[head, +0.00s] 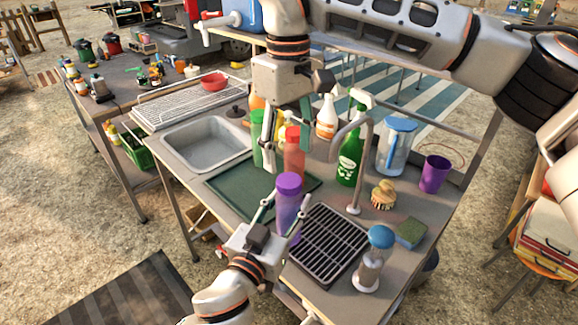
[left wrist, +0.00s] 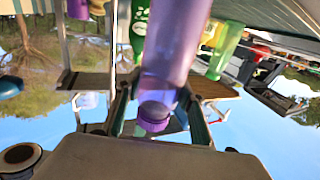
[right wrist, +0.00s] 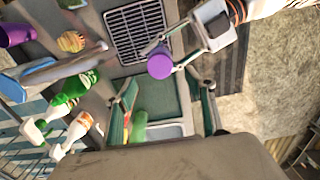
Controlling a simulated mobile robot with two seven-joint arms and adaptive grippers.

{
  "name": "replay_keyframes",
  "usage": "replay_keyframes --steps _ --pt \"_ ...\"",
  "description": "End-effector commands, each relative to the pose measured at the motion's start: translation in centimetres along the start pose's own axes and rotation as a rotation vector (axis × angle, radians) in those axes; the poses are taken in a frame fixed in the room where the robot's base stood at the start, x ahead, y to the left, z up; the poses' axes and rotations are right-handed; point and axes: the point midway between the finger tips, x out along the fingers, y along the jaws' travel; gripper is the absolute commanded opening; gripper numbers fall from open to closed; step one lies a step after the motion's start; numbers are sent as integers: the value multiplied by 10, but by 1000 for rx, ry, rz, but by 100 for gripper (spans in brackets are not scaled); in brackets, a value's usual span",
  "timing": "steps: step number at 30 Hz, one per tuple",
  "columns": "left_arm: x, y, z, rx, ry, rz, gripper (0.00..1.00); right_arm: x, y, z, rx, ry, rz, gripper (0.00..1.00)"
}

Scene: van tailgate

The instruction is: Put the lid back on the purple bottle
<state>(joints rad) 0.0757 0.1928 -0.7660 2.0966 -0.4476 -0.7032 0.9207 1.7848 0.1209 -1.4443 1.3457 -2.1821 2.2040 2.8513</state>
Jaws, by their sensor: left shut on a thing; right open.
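The purple bottle (head: 286,211) stands upright near the front edge of the counter. A purple lid (head: 288,183) sits on its top; I cannot tell how tightly. The lid shows from above as a round disc in the right wrist view (right wrist: 160,64), and the bottle (left wrist: 174,55) appears inverted in the left wrist view, lid down. My left gripper (head: 284,207) is shut on the bottle's body, below the lid. My right gripper (head: 287,134) is open and empty, above and behind the bottle. Its fingers (right wrist: 165,100) are apart from the lid in the right wrist view.
A dark rack (head: 328,246) lies right of the bottle, and a green mat (head: 230,190) lies left of it. A red bottle (head: 294,157), a green bottle (head: 351,155) and a tap (head: 354,208) stand behind. The sink (head: 205,145) is at left.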

Motion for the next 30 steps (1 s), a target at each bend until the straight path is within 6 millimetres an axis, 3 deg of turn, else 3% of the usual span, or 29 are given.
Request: replay_keyframes --steps 3,9,22,23,24,30 --pt "0 0 1 -1 -2 1 0 -25 0 -1 1 3 3 54" --pt "0 0 1 -1 -1 1 0 -50 0 0 0 0 2 54" --pt "0 0 1 -1 -1 1 0 -58 0 0 0 -1 0 54" --pt "0 0 1 -1 -1 1 46 -58 0 0 0 -1 0 54" --pt "0 0 1 -1 -1 1 57 -58 0 0 0 -1 0 54" --pt "0 0 0 -1 0 1 58 -58 0 0 0 -1 0 54"
